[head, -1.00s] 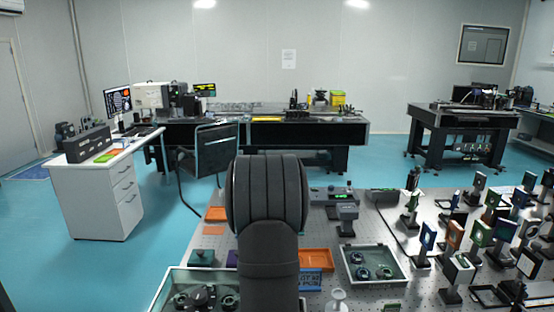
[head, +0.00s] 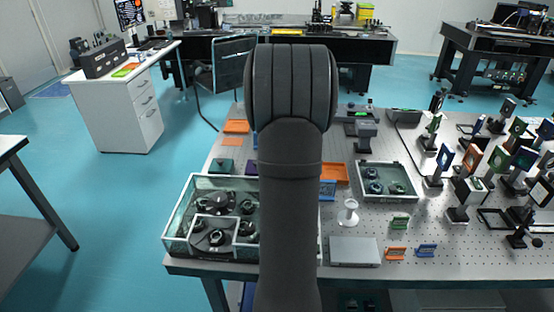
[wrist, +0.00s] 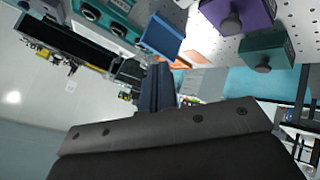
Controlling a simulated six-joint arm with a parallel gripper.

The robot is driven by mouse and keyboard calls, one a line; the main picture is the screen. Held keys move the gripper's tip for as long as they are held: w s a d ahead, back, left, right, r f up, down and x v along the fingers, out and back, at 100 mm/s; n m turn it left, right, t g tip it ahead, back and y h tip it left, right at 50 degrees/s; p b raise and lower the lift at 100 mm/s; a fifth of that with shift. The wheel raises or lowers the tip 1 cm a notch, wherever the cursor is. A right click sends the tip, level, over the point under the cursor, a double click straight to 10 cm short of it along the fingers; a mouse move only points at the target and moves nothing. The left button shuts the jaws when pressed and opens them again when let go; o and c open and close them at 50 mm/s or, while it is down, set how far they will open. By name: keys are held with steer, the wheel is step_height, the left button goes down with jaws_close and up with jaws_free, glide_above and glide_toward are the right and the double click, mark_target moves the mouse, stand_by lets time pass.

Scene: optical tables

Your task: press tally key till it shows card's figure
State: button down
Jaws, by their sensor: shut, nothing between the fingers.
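My gripper (wrist: 158,85) shows in the wrist view as narrow dark fingers, shut and empty, above a wide dark bar. In the head view my own arm hides it. A blue panel (head: 327,190), which may be the card, is partly hidden behind my arm; its writing is unreadable now. It may be the blue plate (wrist: 160,37) beyond the fingers in the wrist view. A teal box (head: 222,166) and a purple box (wrist: 237,12) each carry a knob. I cannot tell which thing is the tally key, and no count is readable.
A glass-walled case (head: 180,235) stands at the table's front left. An orange tray (head: 341,172), a tray of round mounts (head: 412,190), a white spool-shaped stand (head: 348,213) and a grey box (head: 355,252) stand right of my arm. Several upright optics crowd the right side.

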steer(key=shift+f, duration=0.15)
steer(key=shift+f, duration=4.25)
steer(key=shift+f, duration=0.1)
steer(key=shift+f, duration=0.35)
steer(key=shift+f, duration=0.4)
steer(key=shift+r, duration=0.85)
steer(key=shift+r, duration=2.5)
